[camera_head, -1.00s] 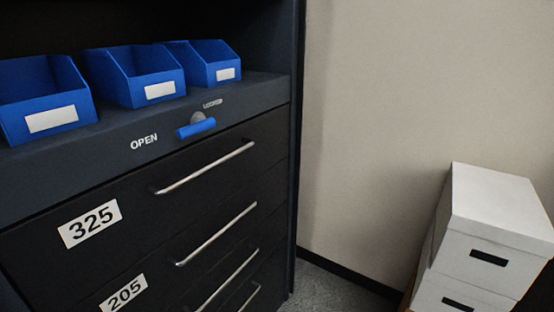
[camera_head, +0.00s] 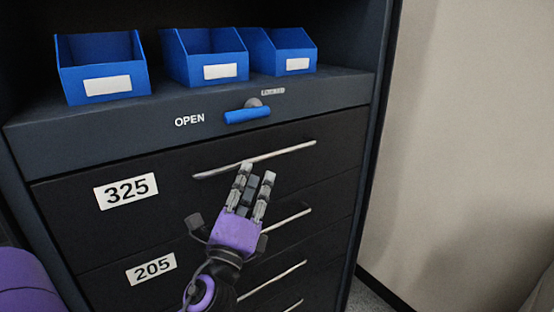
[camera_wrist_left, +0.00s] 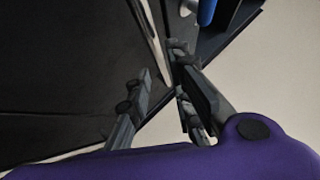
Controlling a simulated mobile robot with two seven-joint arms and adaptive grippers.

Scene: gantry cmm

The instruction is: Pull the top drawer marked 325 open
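The top drawer marked 325 (camera_head: 75,205) is shut, flush with the dark cabinet front. Its silver bar handle (camera_head: 292,150) runs along its upper part, and a bar also shows in the left wrist view (camera_wrist_left: 148,25). My left gripper (camera_head: 257,172) has its fingertips at the middle of this handle, partly overlapping it from below. Its fingers stand apart in the left wrist view (camera_wrist_left: 160,60), with the bar appearing between and beyond the tips. I cannot tell whether they touch it. My right gripper is not in view.
A blue lock lever (camera_head: 247,115) sits above the drawer between the words OPEN and LOCKED. Three blue bins (camera_head: 100,70) stand on the ledge. The drawer marked 205 (camera_head: 105,283) and further handles lie below. A beige wall (camera_head: 470,130) is at the right.

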